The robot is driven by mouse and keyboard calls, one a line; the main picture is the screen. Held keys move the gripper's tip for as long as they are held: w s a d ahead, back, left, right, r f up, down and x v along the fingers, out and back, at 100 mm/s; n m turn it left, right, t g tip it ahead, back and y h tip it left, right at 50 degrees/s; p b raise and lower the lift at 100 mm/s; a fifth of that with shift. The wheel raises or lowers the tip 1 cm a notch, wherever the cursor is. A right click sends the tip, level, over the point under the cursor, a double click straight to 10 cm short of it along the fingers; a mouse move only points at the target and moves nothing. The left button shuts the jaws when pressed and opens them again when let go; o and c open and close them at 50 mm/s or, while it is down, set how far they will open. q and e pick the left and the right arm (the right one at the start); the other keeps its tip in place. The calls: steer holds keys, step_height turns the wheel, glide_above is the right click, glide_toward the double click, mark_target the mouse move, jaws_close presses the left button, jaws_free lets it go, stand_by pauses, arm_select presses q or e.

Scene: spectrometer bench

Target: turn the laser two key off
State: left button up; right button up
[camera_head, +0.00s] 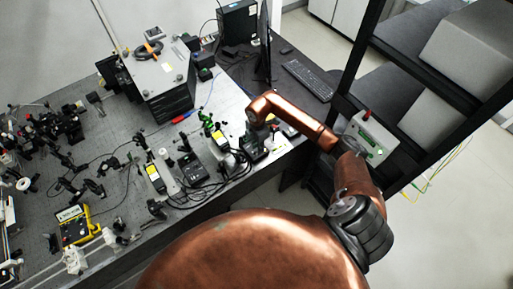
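My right arm reaches in from the right, copper-coloured, over the bench edge. Its wrist bends down, and the dark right gripper (255,145) is low over the bench's right end, among small black devices. Its fingers are too small and dark to tell open from shut. I cannot make out a laser key or any label for laser two. A black control box (192,168) with cables lies left of the gripper. A pale box (371,138) with a red top part and green spots stands on the rack at right, behind my arm. My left gripper is out of view.
The optical bench (118,122) is crowded with mounts, cables and yellow-labelled units. A large grey-topped instrument (160,75) stands at the back. A monitor (265,42) and keyboard (307,80) are beyond the gripper. A black rack (352,75) stands close to my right arm.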

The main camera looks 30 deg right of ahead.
steer(key=shift+a+f, duration=0.1)
steer(key=shift+f, duration=0.55)
jaws_close()
